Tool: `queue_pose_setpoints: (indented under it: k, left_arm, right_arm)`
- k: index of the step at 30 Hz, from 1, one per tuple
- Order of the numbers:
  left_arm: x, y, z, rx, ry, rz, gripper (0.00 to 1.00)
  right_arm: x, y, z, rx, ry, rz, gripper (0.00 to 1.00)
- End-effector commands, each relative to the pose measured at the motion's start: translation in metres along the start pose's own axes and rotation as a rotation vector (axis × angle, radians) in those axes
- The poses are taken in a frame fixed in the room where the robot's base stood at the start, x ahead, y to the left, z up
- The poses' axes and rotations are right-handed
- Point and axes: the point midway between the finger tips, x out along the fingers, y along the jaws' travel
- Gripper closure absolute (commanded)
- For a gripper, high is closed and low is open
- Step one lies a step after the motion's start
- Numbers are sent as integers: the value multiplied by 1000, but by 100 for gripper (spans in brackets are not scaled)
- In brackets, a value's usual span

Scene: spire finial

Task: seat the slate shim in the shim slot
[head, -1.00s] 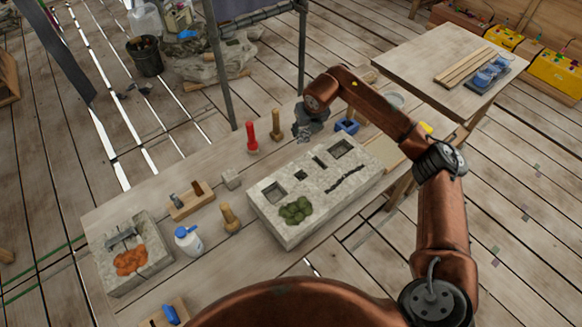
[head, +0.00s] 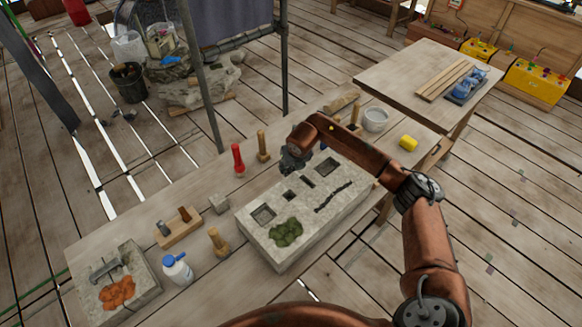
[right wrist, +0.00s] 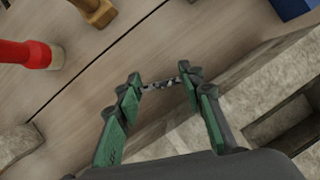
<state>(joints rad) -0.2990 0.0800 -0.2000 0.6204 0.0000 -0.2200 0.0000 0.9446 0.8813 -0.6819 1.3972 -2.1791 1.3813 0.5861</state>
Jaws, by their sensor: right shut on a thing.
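My right gripper (head: 292,164) is at the far edge of the pale stone block (head: 318,220), left of my forearm. In the right wrist view its green fingers (right wrist: 162,84) are closed on a thin, dark speckled piece, which looks like the slate shim (right wrist: 160,84). The shim is held above the bench beside the block (right wrist: 240,115); in the head view I cannot make it out. The block's top has a narrow dark slot (head: 307,182), probably the shim slot, between a small square hole (head: 289,195) and a larger recess (head: 328,165). My left gripper is not in view.
Green moss (head: 286,232) and a black crack (head: 333,197) mark the block's top. A red-handled tool (head: 238,160) and a wooden-handled tool (head: 262,146) stand behind it. A small stone cube (head: 219,203) and a white bottle (head: 177,269) are to the left.

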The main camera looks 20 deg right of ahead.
Motion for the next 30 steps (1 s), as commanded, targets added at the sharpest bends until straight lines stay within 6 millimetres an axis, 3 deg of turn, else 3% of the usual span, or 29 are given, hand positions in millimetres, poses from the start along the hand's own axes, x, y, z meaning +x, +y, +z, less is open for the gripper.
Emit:
queue_pose_setpoints:
  k: [5,6,9,20,23,30]
  left_arm:
    - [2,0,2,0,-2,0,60]
    - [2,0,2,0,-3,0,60]
    - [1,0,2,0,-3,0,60]
    - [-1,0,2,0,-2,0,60]
    - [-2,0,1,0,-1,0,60]
    - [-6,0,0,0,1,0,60]
  right_arm:
    - [3,0,-1,0,0,0,89]
    - [3,0,-2,0,1,0,64]
    - [2,0,-1,0,0,0,57]
    - [-4,0,1,0,-1,0,57]
    - [-17,0,1,-1,-2,-1,57]
    - [-68,0,2,-2,-4,0,57]
